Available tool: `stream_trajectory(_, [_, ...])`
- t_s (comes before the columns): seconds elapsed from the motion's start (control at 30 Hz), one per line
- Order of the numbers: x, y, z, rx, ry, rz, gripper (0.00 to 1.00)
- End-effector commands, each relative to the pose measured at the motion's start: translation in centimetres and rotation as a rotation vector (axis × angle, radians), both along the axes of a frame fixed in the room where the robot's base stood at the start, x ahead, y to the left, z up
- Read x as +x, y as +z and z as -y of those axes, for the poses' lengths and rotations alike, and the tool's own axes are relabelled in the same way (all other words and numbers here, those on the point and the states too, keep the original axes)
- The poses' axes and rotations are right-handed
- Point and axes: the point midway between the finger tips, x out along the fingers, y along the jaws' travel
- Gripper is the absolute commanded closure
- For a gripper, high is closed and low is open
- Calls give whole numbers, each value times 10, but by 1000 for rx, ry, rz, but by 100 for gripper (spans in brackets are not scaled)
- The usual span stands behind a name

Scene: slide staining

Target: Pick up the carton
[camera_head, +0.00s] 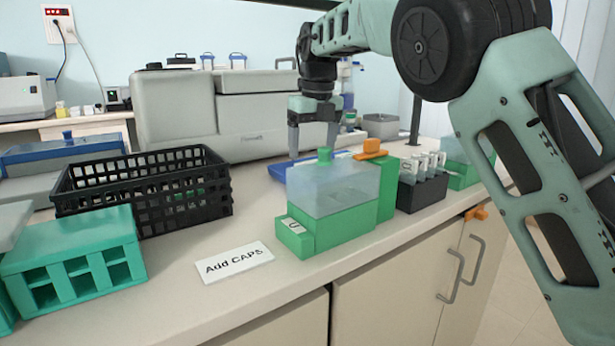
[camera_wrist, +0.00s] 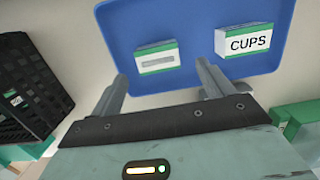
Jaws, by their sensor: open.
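Two small white-and-green cartons lie on a blue tray (camera_wrist: 195,22) in the wrist view. One is a carton with a pale slot or label on its face (camera_wrist: 157,60); the other is a carton marked "CUPS" (camera_wrist: 246,40). My gripper (camera_wrist: 162,76) is open and empty, with the slotted carton showing between and just past its fingertips. The "CUPS" carton is to the right of the right finger. In the head view my gripper (camera_head: 312,152) points down over the blue tray (camera_head: 278,171), and the cartons are hidden behind the green box.
A green box with a clear top (camera_head: 335,190) stands in front of the tray. A black basket (camera_head: 150,205) is at the left, with a green rack (camera_head: 75,262) before it. A dark bottle rack (camera_head: 422,193) stands right. An "Add CAPS" card (camera_head: 234,262) lies on the clear front counter.

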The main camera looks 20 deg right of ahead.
Motion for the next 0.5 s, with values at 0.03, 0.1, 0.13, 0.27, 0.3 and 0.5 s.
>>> stream_trajectory(0.03, [1,-5,0,0,0,0,20])
stream_trajectory(0.1, [3,-13,-2,1,0,0,20])
stream_trajectory(0.13, [4,-17,-3,1,0,-1,20])
stream_trajectory(0.27, [9,-37,-4,1,-1,0,20])
stream_trajectory(0.3, [10,-42,-5,1,-1,0,20])
stream_trajectory(0.5, [11,-49,-5,2,0,2,20])
